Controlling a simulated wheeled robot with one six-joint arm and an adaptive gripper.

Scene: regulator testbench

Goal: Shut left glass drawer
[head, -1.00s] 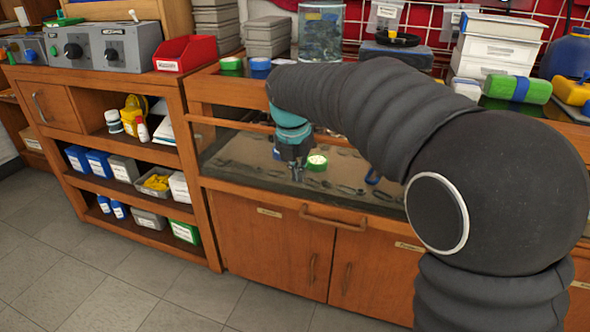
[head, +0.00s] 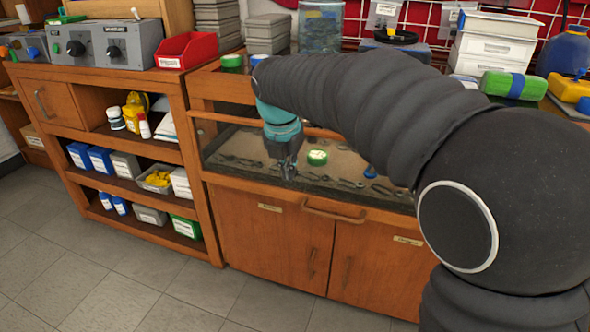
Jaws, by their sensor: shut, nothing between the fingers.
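The left glass drawer (head: 228,172) is the wide glass-fronted compartment under the wooden counter. It has a wooden front rail with a bar handle (head: 335,211). Through the glass I see a sandy-coloured floor with several dark tools, a green-rimmed round tin (head: 317,157) and a small blue item (head: 370,171). How far the drawer stands out is hard to tell. My gripper (head: 288,177) is shut and empty, pointing down at the drawer's front, left of the handle. I cannot tell whether it touches the glass or rail. My arm hides the drawer's right part.
An open shelf unit (head: 120,175) with boxes and bottles stands to the left. A red bin (head: 187,52) and a grey control box (head: 112,46) sit on top. Cabinet doors (head: 273,245) are below the drawer. The tiled floor in front is clear.

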